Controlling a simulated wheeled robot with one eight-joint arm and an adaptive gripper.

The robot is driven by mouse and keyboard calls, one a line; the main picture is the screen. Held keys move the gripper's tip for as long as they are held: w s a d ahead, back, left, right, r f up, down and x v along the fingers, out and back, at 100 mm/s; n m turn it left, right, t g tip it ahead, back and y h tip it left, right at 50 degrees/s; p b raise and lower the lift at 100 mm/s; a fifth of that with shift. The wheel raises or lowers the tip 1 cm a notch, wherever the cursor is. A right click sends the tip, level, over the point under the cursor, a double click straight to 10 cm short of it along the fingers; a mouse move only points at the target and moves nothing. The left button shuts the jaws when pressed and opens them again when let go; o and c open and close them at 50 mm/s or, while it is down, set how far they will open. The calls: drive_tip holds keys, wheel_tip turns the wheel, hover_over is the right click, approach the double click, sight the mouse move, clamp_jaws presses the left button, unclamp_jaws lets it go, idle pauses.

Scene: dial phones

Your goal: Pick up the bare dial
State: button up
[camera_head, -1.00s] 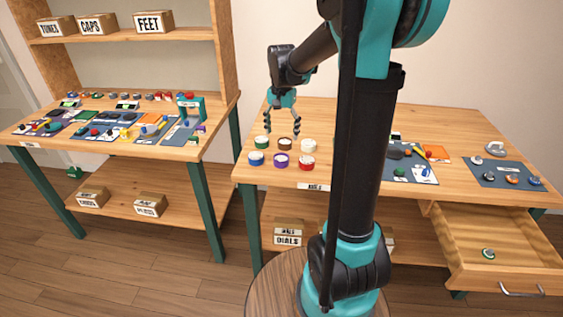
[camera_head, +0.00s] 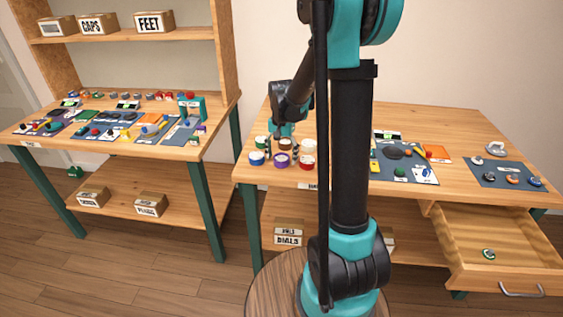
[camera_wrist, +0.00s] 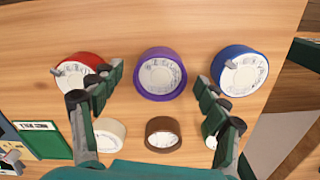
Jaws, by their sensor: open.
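Several round dials with white faces stand in two rows on the right bench. In the wrist view the red dial (camera_wrist: 82,72), purple dial (camera_wrist: 160,74) and blue dial (camera_wrist: 240,71) form one row. A cream dial (camera_wrist: 107,134), brown dial (camera_wrist: 162,134) and partly hidden green dial (camera_wrist: 211,128) form the other. Small grey pieces show on the red and blue dials; I see none on the purple one. Which is the bare dial is not certain. My gripper (camera_wrist: 155,84) is open and empty, its fingers on either side of the purple and brown columns.
The bench (camera_head: 420,117) holds blue mats with parts to the right of my arm. A drawer (camera_head: 470,240) stands open at the front right with a small green-rimmed part inside. Neighbouring dials stand close to my fingers.

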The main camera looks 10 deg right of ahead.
drive_tip(key=shift+c, duration=0.6)
drive_tip(key=c, duration=1.2)
drive_tip(key=shift+r, duration=0.15)
